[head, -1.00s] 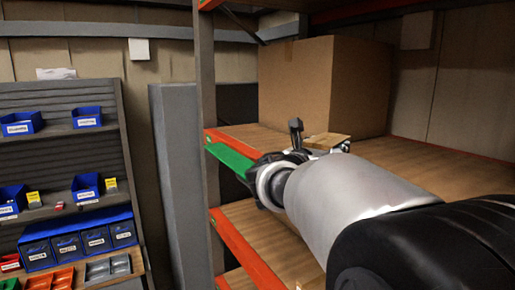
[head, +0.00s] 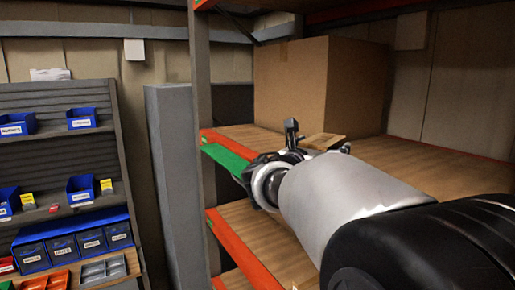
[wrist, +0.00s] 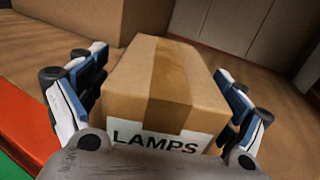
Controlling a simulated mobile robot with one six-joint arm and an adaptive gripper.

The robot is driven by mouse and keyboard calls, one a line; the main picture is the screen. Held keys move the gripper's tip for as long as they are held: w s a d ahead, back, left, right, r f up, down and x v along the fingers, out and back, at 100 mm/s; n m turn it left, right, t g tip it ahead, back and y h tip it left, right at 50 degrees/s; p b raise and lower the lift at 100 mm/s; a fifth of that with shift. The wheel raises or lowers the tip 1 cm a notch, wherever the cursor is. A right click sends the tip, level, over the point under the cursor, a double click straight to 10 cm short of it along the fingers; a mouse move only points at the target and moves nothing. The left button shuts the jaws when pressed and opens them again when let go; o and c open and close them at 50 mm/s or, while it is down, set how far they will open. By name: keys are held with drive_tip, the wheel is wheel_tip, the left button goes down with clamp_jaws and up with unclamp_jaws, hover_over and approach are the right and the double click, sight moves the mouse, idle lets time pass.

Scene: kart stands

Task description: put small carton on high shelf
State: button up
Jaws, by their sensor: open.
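The small carton (wrist: 165,85) is brown with a tape strip and a white label reading LAMPS. In the wrist view it sits between the two fingers of my gripper (wrist: 160,100), on the wooden shelf board (wrist: 285,120). The fingers are open, one on each side, with a slight gap visible at the right. In the head view only a bit of the carton's top (head: 322,141) shows beyond my gripper (head: 318,145); my arm hides the rest. The shelf board (head: 430,170) has an orange front beam.
A large cardboard box (head: 290,85) stands behind on the same shelf, apart from the carton. A rack upright (head: 202,90) is at the left. A lower shelf (head: 265,230) lies beneath. A rack of blue bins (head: 75,195) stands farther left. The board's right side is clear.

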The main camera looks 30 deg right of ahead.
drive_tip(key=b+v, duration=0.2)
drive_tip(key=v, duration=1)
